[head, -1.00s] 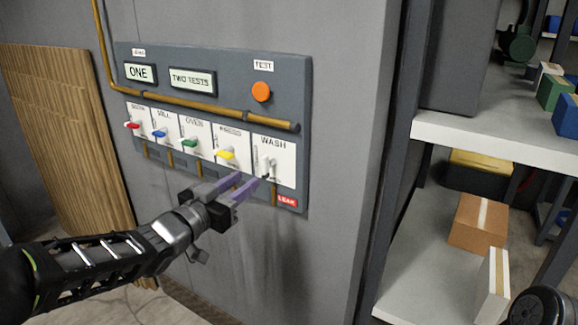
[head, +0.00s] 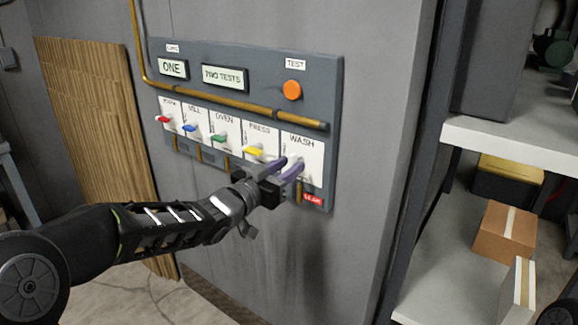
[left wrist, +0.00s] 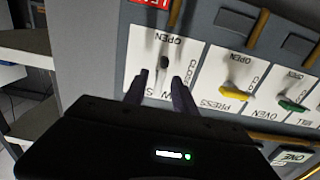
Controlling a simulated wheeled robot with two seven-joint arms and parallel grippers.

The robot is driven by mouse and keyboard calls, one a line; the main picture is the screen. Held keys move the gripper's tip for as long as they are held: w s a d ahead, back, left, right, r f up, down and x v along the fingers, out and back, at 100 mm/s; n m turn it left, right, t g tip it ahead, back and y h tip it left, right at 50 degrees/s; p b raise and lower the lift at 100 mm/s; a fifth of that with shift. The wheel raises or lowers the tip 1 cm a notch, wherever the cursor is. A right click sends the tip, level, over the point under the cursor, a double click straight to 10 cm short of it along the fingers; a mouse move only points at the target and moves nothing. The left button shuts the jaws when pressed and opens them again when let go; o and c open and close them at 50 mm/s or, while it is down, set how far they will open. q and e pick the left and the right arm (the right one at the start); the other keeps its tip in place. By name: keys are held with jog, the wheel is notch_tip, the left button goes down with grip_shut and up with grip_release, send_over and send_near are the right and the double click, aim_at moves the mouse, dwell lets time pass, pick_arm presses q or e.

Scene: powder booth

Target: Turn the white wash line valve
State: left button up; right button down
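The wash line valve sits on the white WASH plate (head: 312,150), rightmost in the row. In the head view my fingers largely cover its handle. In the left wrist view the valve handle (left wrist: 163,66), pale with a dark end, shows just beyond and between the fingertips. My left gripper (head: 291,165) is at the plate with its purple fingers apart. It also shows in the left wrist view (left wrist: 160,80), its two fingers on either side of the handle's line with a gap between them. I cannot tell whether a finger touches the handle. My right gripper is not in view.
The yellow PRESS handle (head: 262,151) is close on the left, then the green (head: 220,138), blue (head: 190,127) and red (head: 163,119) ones. A brown pipe (head: 240,105) runs above the plates. An orange button (head: 293,90) and a red label (head: 313,199) are nearby. Shelves (head: 520,145) stand at right.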

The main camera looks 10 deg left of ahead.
pick_arm(q)
jog(key=shift+w+d, duration=0.15)
jog(key=shift+w, duration=0.2)
jog(key=shift+c, duration=0.5)
grip_shut()
